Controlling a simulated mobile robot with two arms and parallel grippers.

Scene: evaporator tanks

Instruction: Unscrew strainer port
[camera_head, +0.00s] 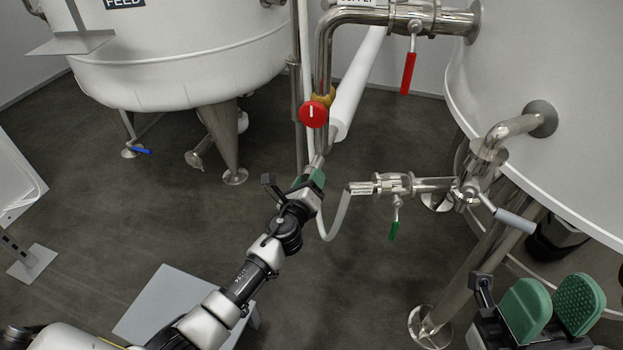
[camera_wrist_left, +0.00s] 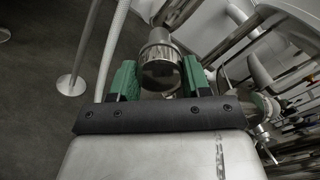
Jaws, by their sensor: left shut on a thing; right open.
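The strainer port (camera_wrist_left: 158,72) is a shiny metal cylinder with a rounded end cap, seen in the left wrist view between two green finger pads. My left gripper (camera_head: 311,178) is shut on it, with one pad on each side. In the head view the gripper covers most of the port, and only a bit of metal pipe (camera_head: 317,160) shows just beyond the fingers. My right gripper (camera_head: 552,304) is open and empty at the lower right, its green pads apart, far from the port.
A red round knob (camera_head: 313,114) sits on the pipe above my left gripper. White tanks (camera_head: 185,55) stand behind. A grey stool (camera_head: 165,300) is below my left arm.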

